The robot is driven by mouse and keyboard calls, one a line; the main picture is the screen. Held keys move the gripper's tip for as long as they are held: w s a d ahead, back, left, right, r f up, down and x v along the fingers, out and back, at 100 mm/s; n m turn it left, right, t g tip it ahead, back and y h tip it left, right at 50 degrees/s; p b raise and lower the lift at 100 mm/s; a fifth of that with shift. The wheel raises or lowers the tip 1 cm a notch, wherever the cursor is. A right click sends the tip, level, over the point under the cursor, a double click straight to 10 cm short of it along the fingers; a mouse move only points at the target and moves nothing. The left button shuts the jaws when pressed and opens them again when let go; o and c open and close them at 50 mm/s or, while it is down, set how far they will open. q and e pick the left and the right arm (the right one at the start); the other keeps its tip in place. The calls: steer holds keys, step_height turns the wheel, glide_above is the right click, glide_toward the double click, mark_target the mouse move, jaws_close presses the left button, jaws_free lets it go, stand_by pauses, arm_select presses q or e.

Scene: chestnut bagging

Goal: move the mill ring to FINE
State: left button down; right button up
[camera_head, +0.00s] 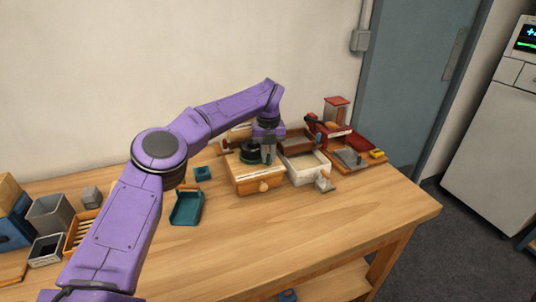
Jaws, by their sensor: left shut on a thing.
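The mill (245,182) is a wooden box with a round knob on its front, standing near the middle of the table. A dark round ring (249,153) sits on its top, partly hidden by my gripper. My left gripper (268,161) points down over the right part of the mill's top, beside the ring, and is shut on a part of it. The exact grip and any FINE marking are too small to read. My right gripper is not in view.
A teal scoop (187,208) and a small teal block (203,173) lie left of the mill. A white-walled tray (307,170) and a red-topped device (337,108) stand to its right. Grey bins (50,214) are at far left. The table's front is clear.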

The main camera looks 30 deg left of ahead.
arm_select(q)
steer(key=shift+a, duration=0.1)
steer(key=c, duration=1.3)
jaws_free()
steer(key=shift+w, duration=0.1)
steer(key=shift+o, duration=1)
steer(key=shift+w+f, duration=0.1)
step_height(320, 180, up, 11)
steer(key=p, duration=0.1)
steer(key=shift+f, duration=0.2)
